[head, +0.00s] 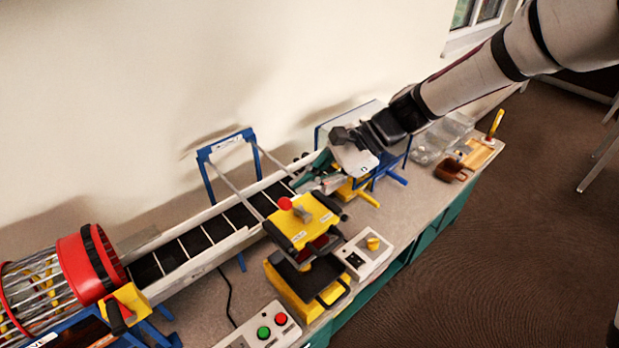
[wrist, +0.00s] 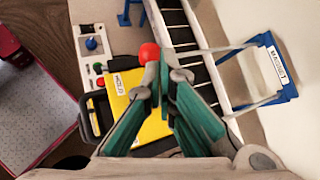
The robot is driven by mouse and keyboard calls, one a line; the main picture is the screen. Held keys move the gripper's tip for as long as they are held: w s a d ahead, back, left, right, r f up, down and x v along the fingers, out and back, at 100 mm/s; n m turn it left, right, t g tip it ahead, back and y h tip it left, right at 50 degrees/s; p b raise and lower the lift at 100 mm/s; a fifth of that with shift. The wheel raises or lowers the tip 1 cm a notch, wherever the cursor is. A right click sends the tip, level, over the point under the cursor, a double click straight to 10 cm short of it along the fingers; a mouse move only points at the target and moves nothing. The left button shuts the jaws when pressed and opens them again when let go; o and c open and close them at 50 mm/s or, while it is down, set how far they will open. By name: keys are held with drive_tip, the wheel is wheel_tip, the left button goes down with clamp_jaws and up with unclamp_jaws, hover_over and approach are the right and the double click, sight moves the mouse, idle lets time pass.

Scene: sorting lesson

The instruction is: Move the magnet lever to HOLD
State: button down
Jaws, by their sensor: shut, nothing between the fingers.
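The red ball knob (head: 285,203) of a lever stands above a yellow unit (head: 308,222) beside the conveyor. The knob (wrist: 149,52) also shows in the wrist view, just past my fingertips and slightly left of them. A small label (wrist: 120,84) on the yellow plate (wrist: 152,130) is too blurred to read surely. A blue frame (wrist: 276,72) over the conveyor carries a sign that seems to read MAGNET. My gripper (wrist: 163,78) is shut and empty, with green fingers over the yellow plate. I cannot tell whether it touches the knob. The lever's stem is partly hidden in the wrist view.
The conveyor (head: 200,240) runs from a red-banded drum (head: 85,262) along the wall. A box with a yellow knob (head: 372,243) and a box with green and red buttons (head: 262,330) stand near the front edge. Clear bins (head: 440,138) stand at the right.

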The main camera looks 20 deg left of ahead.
drive_tip(key=shift+w+r+p, duration=0.15)
drive_tip(key=shift+r+p, duration=0.15)
drive_tip(key=shift+r, duration=0.35)
